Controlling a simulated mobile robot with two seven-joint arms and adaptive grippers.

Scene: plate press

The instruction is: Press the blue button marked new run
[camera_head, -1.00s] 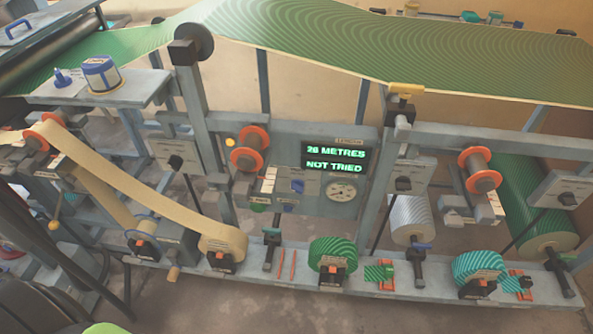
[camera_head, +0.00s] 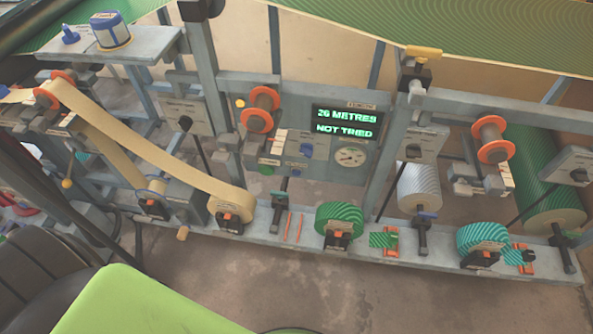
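The grey control panel (camera_head: 325,168) stands in the middle of the machine. It carries a display (camera_head: 347,122) reading "26 METRES" and "NOT TRIED". A blue square part (camera_head: 306,150) sits on the panel below and left of the display. A smaller blue part (camera_head: 286,170) shows at the panel's lower edge, beside a green one (camera_head: 266,170). Their lettering is too small to read, so I cannot tell which is marked new run. Neither of my grippers is in view.
A round dial (camera_head: 350,156) sits right of the blue square. Orange-flanged rollers (camera_head: 260,110) flank the panel on the left. A low grey rail (camera_head: 380,248) with several rolls runs along the front. The floor (camera_head: 330,290) before it is clear.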

